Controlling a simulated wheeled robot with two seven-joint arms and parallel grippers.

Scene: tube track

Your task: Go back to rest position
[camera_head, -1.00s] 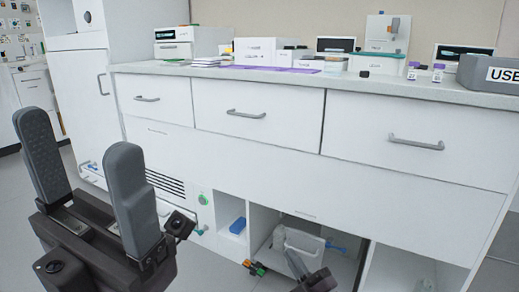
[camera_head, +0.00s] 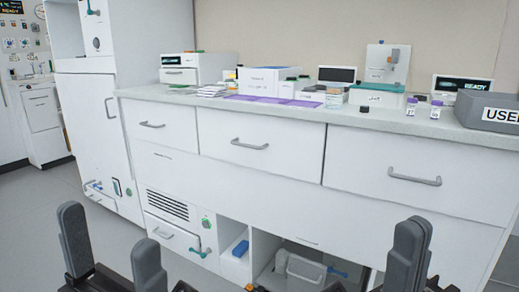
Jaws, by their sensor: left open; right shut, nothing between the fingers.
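My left gripper (camera_head: 108,228) is at the lower left of the head view. Its two grey fingers point up and stand wide apart, with nothing between them. My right gripper (camera_head: 410,228) is at the lower right, its grey fingers upright and close together, holding nothing. Both grippers are in front of the white lab bench (camera_head: 255,185) and look clear of it. The lower parts of both are cut off by the bottom edge of the picture.
The countertop (camera_head: 300,112) holds white boxes (camera_head: 268,80), two purple-capped tubes (camera_head: 436,108) and a grey bin (camera_head: 490,112) with a "USED" label. Drawer handles (camera_head: 250,145) stick out from the bench front. A tall white cabinet (camera_head: 95,130) stands at left, with open floor (camera_head: 35,205) before it.

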